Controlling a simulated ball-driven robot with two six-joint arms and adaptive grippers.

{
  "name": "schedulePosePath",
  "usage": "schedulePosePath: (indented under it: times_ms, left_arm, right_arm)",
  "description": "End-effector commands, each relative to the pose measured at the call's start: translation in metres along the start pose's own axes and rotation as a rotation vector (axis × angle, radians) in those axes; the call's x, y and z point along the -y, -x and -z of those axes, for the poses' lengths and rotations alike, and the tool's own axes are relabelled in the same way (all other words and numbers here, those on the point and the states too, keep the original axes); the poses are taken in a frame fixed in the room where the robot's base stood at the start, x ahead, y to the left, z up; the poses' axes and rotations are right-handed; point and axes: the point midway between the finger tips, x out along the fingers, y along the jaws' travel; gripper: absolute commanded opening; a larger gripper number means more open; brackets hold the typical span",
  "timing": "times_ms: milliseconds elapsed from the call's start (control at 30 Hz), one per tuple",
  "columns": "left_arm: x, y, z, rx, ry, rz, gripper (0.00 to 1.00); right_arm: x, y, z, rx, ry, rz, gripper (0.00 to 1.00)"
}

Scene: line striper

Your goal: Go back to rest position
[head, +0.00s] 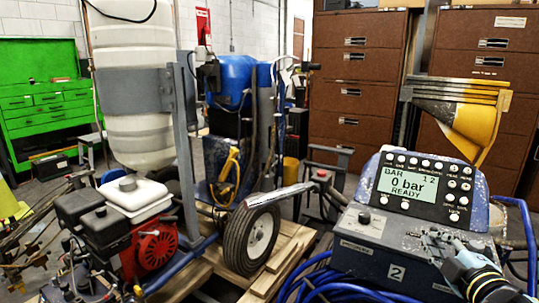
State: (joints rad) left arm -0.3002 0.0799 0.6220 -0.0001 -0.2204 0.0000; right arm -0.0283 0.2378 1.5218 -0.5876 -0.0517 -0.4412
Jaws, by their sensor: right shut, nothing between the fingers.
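My right gripper (432,243) is at the lower right, in front of the grey control box of the line striper (350,262). It is shut and holds nothing. Its fingers cover part of the box's front face, and I cannot tell whether they touch it. My left gripper is not in view.
A red engine (155,248), a black wheel (250,238) and a large white tank (130,110) stand to the left. Blue hoses (330,285) coil below the box. A yellow hopper (470,125) is behind it. Brown cabinets (350,75) line the back.

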Motion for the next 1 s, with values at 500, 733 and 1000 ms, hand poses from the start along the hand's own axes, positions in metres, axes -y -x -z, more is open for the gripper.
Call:
schedulePosePath:
  times_ms: [500, 733, 1000]
  left_arm:
    - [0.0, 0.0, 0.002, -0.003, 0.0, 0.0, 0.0]
    - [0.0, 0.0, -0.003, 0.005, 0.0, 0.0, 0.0]
    - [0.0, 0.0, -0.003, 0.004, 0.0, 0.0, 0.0]
  right_arm:
    - [0.123, 0.048, -0.041, 0.114, -0.107, 0.215, 0.0]
    - [0.236, 0.117, -0.078, 0.268, -0.267, 0.418, 0.0]
    - [0.389, 0.279, -0.121, 0.61, -0.564, 0.706, 0.0]
